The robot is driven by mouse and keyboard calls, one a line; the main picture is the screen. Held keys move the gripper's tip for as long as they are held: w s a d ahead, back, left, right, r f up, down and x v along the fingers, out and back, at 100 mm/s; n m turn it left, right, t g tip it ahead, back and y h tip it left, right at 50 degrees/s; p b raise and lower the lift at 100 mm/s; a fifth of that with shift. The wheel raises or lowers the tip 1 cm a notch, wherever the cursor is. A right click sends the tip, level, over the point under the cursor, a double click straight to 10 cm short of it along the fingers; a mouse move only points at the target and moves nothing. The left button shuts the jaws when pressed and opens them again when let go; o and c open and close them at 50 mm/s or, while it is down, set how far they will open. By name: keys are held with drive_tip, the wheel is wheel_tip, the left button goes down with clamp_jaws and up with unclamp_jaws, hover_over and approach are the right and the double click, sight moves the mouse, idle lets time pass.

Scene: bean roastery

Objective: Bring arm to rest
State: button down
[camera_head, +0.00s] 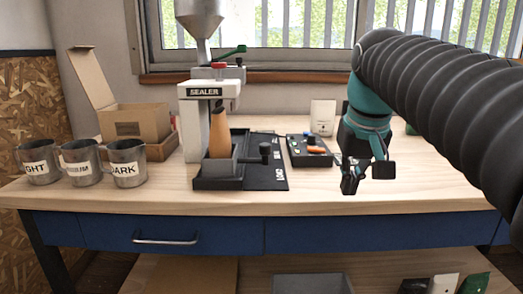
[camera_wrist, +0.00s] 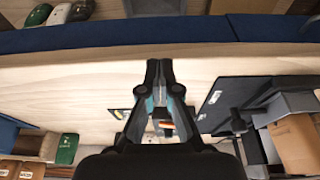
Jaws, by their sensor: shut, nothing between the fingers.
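My gripper (camera_head: 350,184) hangs at the end of my arm above the right half of the wooden bench (camera_head: 430,190). Its fingers are together with nothing between them. In the wrist view my gripper (camera_wrist: 159,64) points toward the bench's front edge, its fingertips meeting over bare wood. My arm comes in from the right in a black ribbed sleeve and bends down at a teal joint. The part of the bench behind the arm is hidden.
A sealer (camera_head: 207,95) stands at centre-left, with a brown bag (camera_head: 220,135) in the holder before it. A control box (camera_head: 308,150) sits left of my gripper. Several metal cups (camera_head: 82,163) and a cardboard box (camera_head: 138,120) stand left. The bench's front right is clear.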

drive_tip(key=s+f+t, duration=0.1)
drive_tip(key=s+f, duration=0.6)
drive_tip(key=f, duration=0.3)
drive_tip(key=s+f+t, duration=0.1)
drive_tip(key=s+f, duration=0.6)
drive_tip(key=f, duration=0.3)
drive_tip(key=shift+s+f, duration=0.3)
drive_tip(key=shift+a, duration=0.1)
